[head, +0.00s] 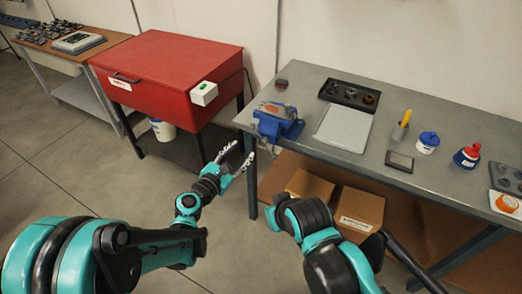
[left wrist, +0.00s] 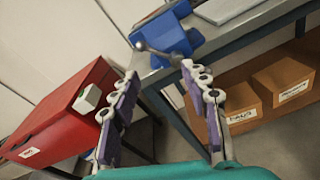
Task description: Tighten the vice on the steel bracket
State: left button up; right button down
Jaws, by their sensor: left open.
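The blue vice (head: 277,122) stands at the left end of the grey workbench, and it also shows in the left wrist view (left wrist: 166,36) with its metal handle towards me. Something brownish-grey lies at the top of its jaws in the head view; I cannot tell for sure that it is the steel bracket. My left gripper (head: 238,158) is open and empty, in front of and below the vice, apart from it. In the left wrist view its fingers (left wrist: 160,88) are spread, with the vice beyond them. My right arm reaches in at the lower middle; its gripper is not clearly seen.
A red cabinet (head: 165,65) stands left of the bench. Cardboard boxes (head: 359,211) sit on the lower shelf.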

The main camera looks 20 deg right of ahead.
aim_at(262, 144)
pick_arm(q)
jog(key=w+d+f+n+b, duration=0.1)
jog(key=w+d+n, duration=0.1)
jog(key=d, duration=0.1)
jog(key=w+d+f+n+b, duration=0.1)
jog(key=w+d+f+n, duration=0.1)
jog(key=d, duration=0.1)
jog(key=w+d+f+n+t+h, duration=0.1)
jog(key=d+f+n, duration=0.1)
jog(key=d, duration=0.1)
jog(key=shift+w+d+b, duration=0.25)
jog(key=shift+w+b, duration=0.15)
grip_shut()
